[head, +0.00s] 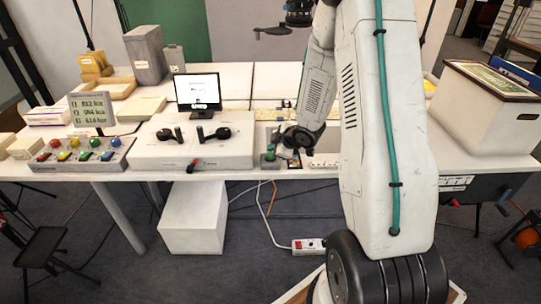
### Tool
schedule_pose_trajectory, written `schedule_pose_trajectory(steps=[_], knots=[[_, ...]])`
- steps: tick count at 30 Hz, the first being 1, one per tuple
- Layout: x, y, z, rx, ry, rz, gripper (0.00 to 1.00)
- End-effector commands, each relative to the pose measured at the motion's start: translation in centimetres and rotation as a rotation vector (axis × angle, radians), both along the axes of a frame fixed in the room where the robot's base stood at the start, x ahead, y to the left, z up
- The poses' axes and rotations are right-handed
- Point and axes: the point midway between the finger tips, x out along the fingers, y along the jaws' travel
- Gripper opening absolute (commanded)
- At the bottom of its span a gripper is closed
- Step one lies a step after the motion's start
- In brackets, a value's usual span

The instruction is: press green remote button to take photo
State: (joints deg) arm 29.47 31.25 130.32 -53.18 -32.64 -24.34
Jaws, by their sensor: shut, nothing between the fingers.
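A small grey remote box (267,165) with a green button (270,156) sits at the front edge of the white table, right of the console. My gripper (276,148) is small and dark in this view, at the end of my arm, just above and beside the green button. Its fingers look shut and empty. I cannot tell whether the tip touches the button. A dark camera-like device (272,31) on a mount hangs over the table at the top.
A white console (190,152) with black knobs and a small screen (197,92) stands left of the remote. A panel with coloured buttons (82,154) is further left. An archival box (481,112) is at far right.

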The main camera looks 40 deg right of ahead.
Motion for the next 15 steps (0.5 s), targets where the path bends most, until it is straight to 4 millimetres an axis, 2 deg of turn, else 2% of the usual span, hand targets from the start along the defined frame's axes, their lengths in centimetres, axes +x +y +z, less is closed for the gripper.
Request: schedule_pose_trajectory(steps=[15], knots=[[0.00, -0.01, -0.85, 0.000, 0.000, 0.000, 0.00]])
